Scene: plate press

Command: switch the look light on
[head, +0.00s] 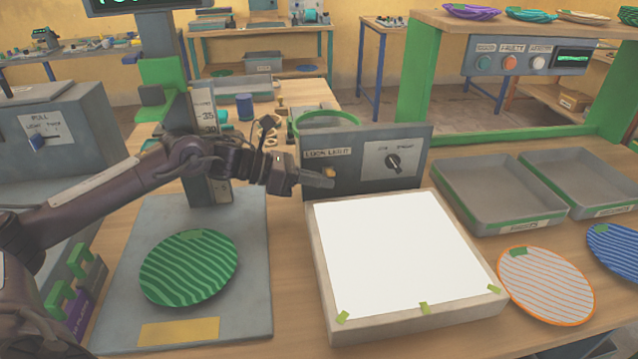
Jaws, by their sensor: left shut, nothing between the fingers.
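The look light has a grey upright panel (367,160) with a "LOOK LIGHT" label, and a flat box with a plain bright white top (400,250) in front of it. A small switch (330,172) sits under the label, partly hidden by my fingertips. A black knob (393,163) is on a pale plate to its right. My left gripper (326,180) is shut and empty, its tips at the switch. I cannot tell whether they touch it or which way the switch is set. My right gripper is not in view.
A green striped plate (189,268) lies on the grey press base (245,318) at left. Two grey trays (478,221) (612,208) stand at right. An orange-rimmed plate (545,285) and a blue plate (618,250) lie before them. A control box (530,60) hangs from the shelf.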

